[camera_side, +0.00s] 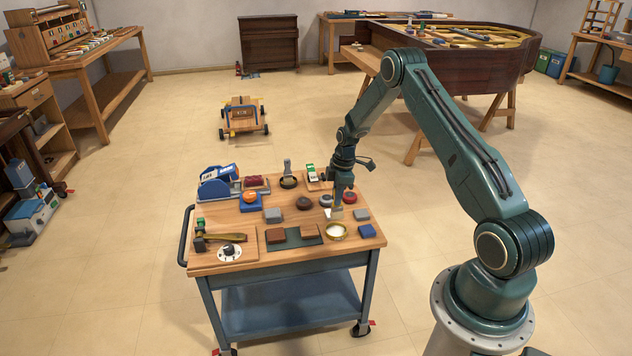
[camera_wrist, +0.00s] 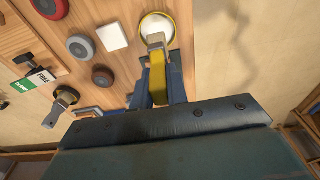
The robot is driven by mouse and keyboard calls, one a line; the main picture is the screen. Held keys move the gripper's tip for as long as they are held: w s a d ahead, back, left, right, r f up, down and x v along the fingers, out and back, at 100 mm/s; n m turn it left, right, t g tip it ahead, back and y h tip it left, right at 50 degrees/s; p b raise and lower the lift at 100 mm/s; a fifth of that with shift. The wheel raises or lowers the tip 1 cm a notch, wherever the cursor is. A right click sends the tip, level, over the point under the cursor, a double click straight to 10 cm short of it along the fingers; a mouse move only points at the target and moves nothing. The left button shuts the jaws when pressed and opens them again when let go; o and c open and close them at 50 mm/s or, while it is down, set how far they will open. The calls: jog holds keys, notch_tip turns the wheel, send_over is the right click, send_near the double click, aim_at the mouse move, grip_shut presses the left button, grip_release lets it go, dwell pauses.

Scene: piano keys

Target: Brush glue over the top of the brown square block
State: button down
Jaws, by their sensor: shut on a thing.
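My gripper (camera_side: 341,194) points down over the right part of the cart top. It is shut on the yellow handle of a brush (camera_wrist: 158,75), best seen in the wrist view. The brush's metal end overlaps the round, yellow-rimmed dish of white glue (camera_wrist: 157,22) in that view; I cannot tell whether the bristles touch the glue. The dish also shows in the side view (camera_side: 337,231). Two brown blocks, one on the left (camera_side: 275,236) and one on the right (camera_side: 308,231), lie on a dark green mat (camera_side: 291,242), left of the dish. Neither block can be made out in the wrist view.
A hammer-like tool (camera_side: 219,237) and a white dial (camera_side: 229,252) are at the cart's front left. A blue machine (camera_side: 216,184) stands at the back left. Round pads, including a dark one (camera_side: 303,203), and a blue block (camera_side: 367,231) lie near the gripper and dish.

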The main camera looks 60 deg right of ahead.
aim_at(337, 210)
jog(key=shift+f, duration=2.85)
jog(key=shift+f, duration=0.65)
dwell(0.7)
jog(key=shift+r, duration=3.6)
jog(key=shift+w+a+r, duration=0.15)
jog(key=shift+a, duration=0.25)
jog(key=s+a+r+m, duration=0.1)
jog(key=a+r+m, duration=0.2)
jog(key=a, duration=0.6)
jog(key=s+a+r+m, duration=0.2)
jog(key=a+r+m, duration=0.1)
jog(key=a, duration=0.7)
jog(key=s+a+r+m+h, duration=0.1)
jog(key=s+a+r+m, duration=0.1)
jog(key=a+r, duration=0.3)
jog(key=a+m, duration=0.1)
jog(key=a, duration=0.3)
jog(key=shift+a, duration=0.2)
